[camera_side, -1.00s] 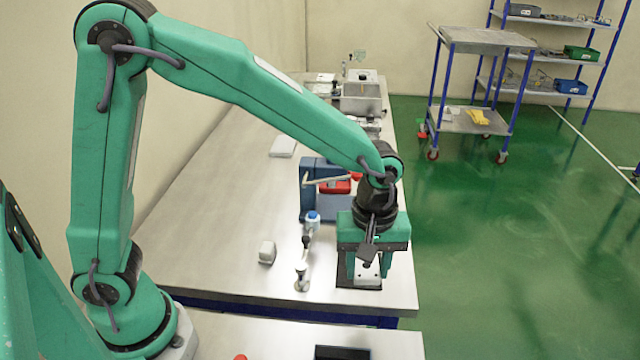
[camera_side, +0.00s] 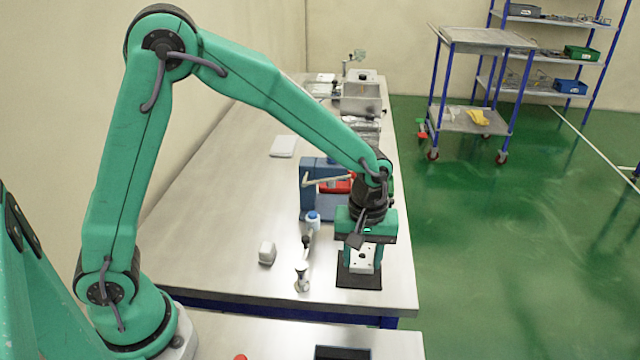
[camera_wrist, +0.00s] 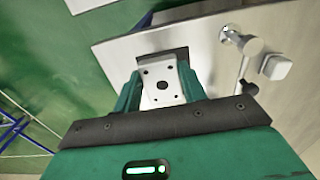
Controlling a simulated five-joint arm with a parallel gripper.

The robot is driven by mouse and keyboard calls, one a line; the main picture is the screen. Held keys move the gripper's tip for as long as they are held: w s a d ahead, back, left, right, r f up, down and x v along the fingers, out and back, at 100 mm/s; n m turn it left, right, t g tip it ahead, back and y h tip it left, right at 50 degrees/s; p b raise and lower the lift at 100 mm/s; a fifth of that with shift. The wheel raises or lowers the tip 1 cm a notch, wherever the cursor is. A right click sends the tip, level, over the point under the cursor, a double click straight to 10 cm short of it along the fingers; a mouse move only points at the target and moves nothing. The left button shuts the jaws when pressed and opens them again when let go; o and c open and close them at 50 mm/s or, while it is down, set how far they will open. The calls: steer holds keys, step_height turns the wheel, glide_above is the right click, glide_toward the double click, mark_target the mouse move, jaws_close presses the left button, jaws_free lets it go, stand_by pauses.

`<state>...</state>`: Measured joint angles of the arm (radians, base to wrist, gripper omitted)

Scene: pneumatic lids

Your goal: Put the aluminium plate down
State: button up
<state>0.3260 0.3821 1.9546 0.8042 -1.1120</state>
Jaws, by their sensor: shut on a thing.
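The aluminium plate (camera_wrist: 162,87) is a small silver plate with a large centre hole and small holes around it. In the wrist view it sits between the two green fingers of my gripper (camera_wrist: 159,82), which is shut on it. In the side view the plate (camera_side: 363,257) shows below my gripper (camera_side: 362,261), over the dark mat (camera_side: 358,282) near the table's right front corner. The mat's edge also shows behind the plate in the wrist view (camera_wrist: 163,58). I cannot tell whether the plate touches the mat.
A blue device with a red part (camera_side: 313,204) stands behind my gripper. A blue-topped fixture (camera_side: 313,219), a metal post (camera_side: 302,279) and a grey block (camera_side: 267,253) stand to the left. The table's right edge is close. The table's left side is largely clear.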

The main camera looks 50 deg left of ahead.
mark_target(360, 262)
steer(key=w+a+f, duration=0.2)
steer(key=w+a, duration=0.1)
steer(key=shift+w+a+f, duration=0.15)
steer(key=shift+a+f, duration=0.05)
steer(key=shift+f, duration=2.2)
steer(key=shift+f, duration=0.15)
steer(key=o, duration=1)
step_height(360, 262, up, 12)
steer(key=shift+r, duration=0.15)
